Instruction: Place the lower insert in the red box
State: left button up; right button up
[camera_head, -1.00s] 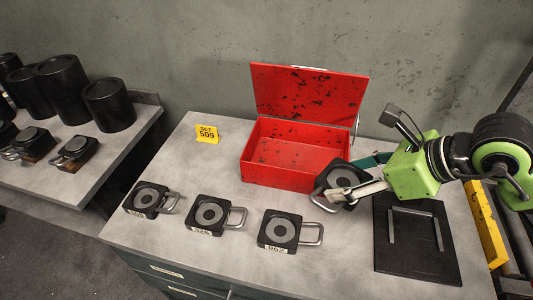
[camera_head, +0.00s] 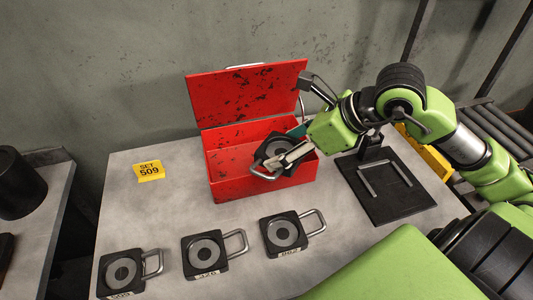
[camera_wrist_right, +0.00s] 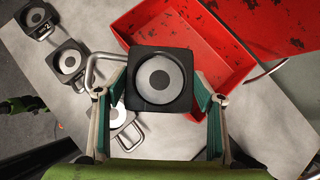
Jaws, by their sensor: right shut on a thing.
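The open red box (camera_head: 232,180) stands on the grey table with its lid raised at the back. My right gripper (camera_head: 290,152) is shut on a black square insert with a grey disc (camera_head: 262,156) and a metal loop handle. It holds the insert tilted, over the front right part of the box. In the right wrist view, the held insert (camera_wrist_right: 158,80) sits between the fingers and overlaps the near edge of the red box (camera_wrist_right: 222,68). Whether it touches the box, I cannot tell. My left gripper is out of view.
Three similar inserts with handles lie along the table front: left (camera_head: 121,272), middle (camera_head: 204,252) and right (camera_head: 283,233). A yellow "SET 509" sign (camera_head: 150,171) stands left of the box. A black plate with metal bars (camera_head: 385,205) lies right of it.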

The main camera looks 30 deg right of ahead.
jog(key=shift+w+r, duration=0.1)
jog(key=shift+w, duration=0.4)
jog(key=w+f+p, duration=0.1)
jog(key=w+f, duration=0.1)
jog(key=w, duration=0.1)
jog(key=w+a+f+p, duration=0.1)
jog(key=w+f+p, duration=0.1)
jog(key=w+f, duration=0.1)
jog(key=w+a+f+p, duration=0.1)
jog(key=w+f+p, duration=0.1)
jog(key=w, duration=0.3)
jog(key=shift+w+a+f, duration=0.1)
jog(key=shift+w+f, duration=0.05)
jog(key=shift+f, duration=0.4)
jog(key=shift+w+f, duration=0.35)
jog(key=shift+f, duration=0.15)
notch_tip(320, 180, down, 3)
jog(key=shift+w+a+r+p, duration=0.1)
jog(key=shift+r+p, duration=0.05)
jog(key=shift+p, duration=0.65)
jog(key=shift+f, duration=0.25)
jog(key=shift+f, duration=0.1)
